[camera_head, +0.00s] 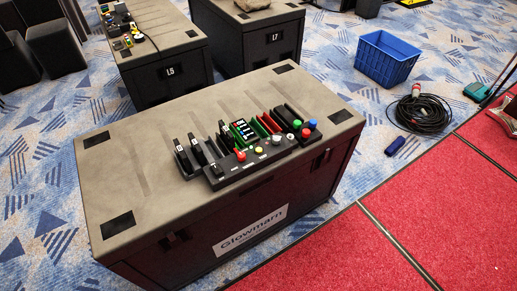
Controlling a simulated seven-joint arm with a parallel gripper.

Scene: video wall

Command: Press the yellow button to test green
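A dark control box (228,173) with a row of buttons lies along the front part of the grey case top (150,120). The small yellow button (259,150) is near the middle of the row. A red button (241,156) is to its left and a white button (276,140) to its right. At the right end are a green button (297,124), another red one (306,133) and a blue one (312,124). My gripper is not in this view. Whether any button is pressed is too small to tell.
Behind the buttons stand dark upright modules (195,149) and a small coloured panel (243,131). More cases (165,45) stand behind. A blue crate (386,58) and coiled black cable (422,113) lie on the floor. The case top's left half is clear.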

